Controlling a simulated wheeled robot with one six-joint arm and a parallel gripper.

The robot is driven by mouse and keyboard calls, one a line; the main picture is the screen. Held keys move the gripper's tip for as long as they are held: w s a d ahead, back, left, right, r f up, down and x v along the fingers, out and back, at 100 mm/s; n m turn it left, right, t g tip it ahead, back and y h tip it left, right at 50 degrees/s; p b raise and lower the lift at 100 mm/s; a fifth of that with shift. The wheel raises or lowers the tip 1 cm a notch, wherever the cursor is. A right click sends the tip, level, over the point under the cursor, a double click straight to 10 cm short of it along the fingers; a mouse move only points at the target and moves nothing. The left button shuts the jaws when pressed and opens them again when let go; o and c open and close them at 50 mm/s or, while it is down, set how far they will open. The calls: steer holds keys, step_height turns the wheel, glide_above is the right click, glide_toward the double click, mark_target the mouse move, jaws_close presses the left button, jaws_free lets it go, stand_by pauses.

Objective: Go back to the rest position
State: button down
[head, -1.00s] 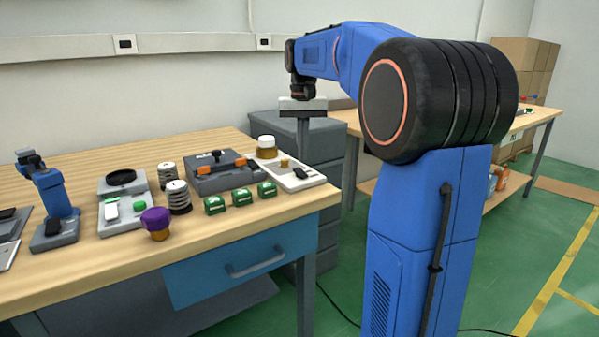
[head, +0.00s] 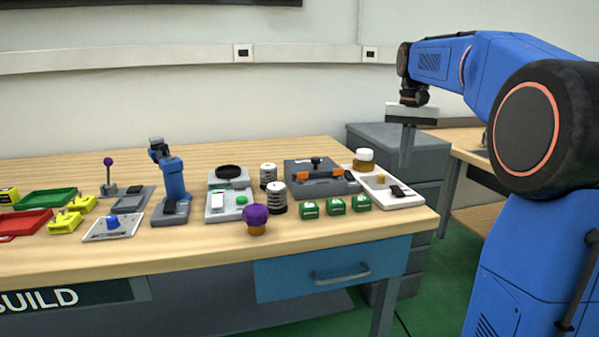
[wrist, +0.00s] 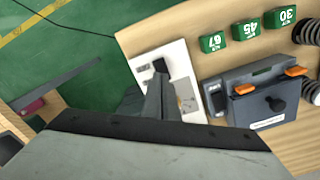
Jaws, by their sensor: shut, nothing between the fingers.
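My gripper (head: 406,158) points down in the head view, shut and empty, at the right end of the workbench (head: 330,233). It is in front of the grey drawer cabinet and beside the white tray (head: 408,201). In the wrist view the shut fingers (wrist: 154,82) show over the white tray (wrist: 142,68), with nothing held. The gap between fingers and tray is hard to judge.
On the bench are a grey case (head: 322,184) with orange latches, several green blocks (head: 335,206), a purple-capped jar (head: 256,218) and a small blue arm model (head: 173,185). The grey drawer cabinet (head: 380,139) stands behind the bench's right end.

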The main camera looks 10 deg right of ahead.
steer(key=s+a+f+n+t, duration=0.1)
steer(key=s+a+f, duration=0.2)
steer(key=s+a, duration=0.35)
steer(key=s+a+f+n+t, duration=0.15)
steer(key=s+a+f, duration=0.25)
steer(key=s, duration=0.5)
steer(key=s+a+f+n+t, duration=0.1)
steer(key=s+a+f, duration=0.1)
steer(key=s+f, duration=0.5)
steer(key=s+a+f+n+t, duration=0.1)
steer(key=s+a+f+n, duration=0.1)
steer(key=s+f, duration=0.5)
steer(key=shift+s+a+f, duration=0.35)
steer(key=shift+a+f, duration=0.05)
steer(key=shift+a, duration=0.25)
